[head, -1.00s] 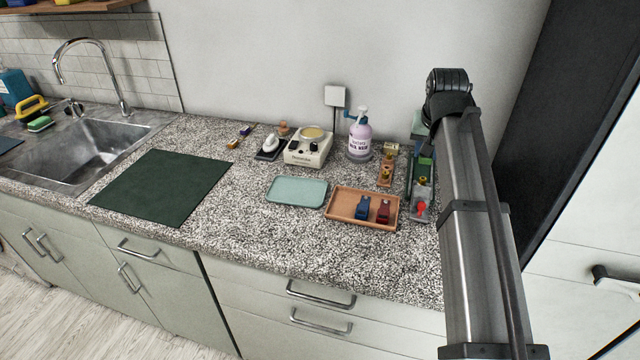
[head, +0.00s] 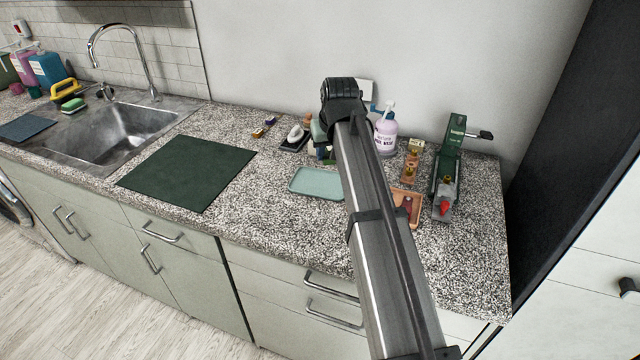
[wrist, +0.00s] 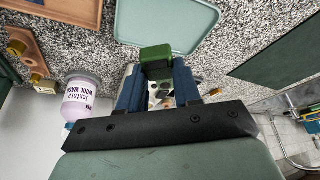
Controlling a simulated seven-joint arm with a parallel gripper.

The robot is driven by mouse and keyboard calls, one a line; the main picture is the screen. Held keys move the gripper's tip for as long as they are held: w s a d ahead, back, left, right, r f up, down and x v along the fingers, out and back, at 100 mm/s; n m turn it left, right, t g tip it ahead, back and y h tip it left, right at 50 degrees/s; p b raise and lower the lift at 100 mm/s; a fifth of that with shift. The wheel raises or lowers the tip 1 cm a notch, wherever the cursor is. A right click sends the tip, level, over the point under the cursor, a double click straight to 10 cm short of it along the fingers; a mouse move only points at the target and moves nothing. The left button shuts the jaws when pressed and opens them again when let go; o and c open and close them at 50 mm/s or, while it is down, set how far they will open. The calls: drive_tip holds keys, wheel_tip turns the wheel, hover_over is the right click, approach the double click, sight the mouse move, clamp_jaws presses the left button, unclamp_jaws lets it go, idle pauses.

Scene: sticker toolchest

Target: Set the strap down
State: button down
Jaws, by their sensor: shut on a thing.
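My gripper (wrist: 157,85) shows in the wrist view with two blue fingers shut on a small green piece, which I take to be the strap (wrist: 155,55). The piece sticks out past the fingertips, and its lower part is hidden between them. Beyond it in that view lies the mint tray (wrist: 150,18). In the head view my gripper (head: 325,154) is mostly hidden behind my arm, above the counter behind the mint tray (head: 308,183). I cannot tell its exact height.
An orange tray (head: 417,213) lies partly behind my arm. A wool wash bottle (head: 386,138), a wooden board with brass knobs (head: 411,160) and a green tool (head: 446,165) stand to the right. A dark green mat (head: 188,172) lies bare at left. The front counter is clear.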

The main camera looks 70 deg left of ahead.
sight(322, 186)
drive_tip(key=shift+s+a+r+n+g, duration=0.1)
drive_tip(key=shift+s+a+n+g, duration=0.1)
drive_tip(key=shift+n, duration=0.25)
drive_tip(key=shift+s+a+r+n+g, duration=0.1)
drive_tip(key=shift+a+n+g, duration=0.1)
drive_tip(key=shift+n, duration=0.75)
drive_tip(key=shift+f, duration=0.2)
wheel_tip(322, 186, down, 10)
drive_tip(key=shift+r, duration=0.15)
drive_tip(key=c, duration=0.8)
unclamp_jaws()
drive_tip(key=v, duration=1.2)
drive_tip(key=shift+w+d, duration=0.1)
drive_tip(key=shift+w, duration=0.15)
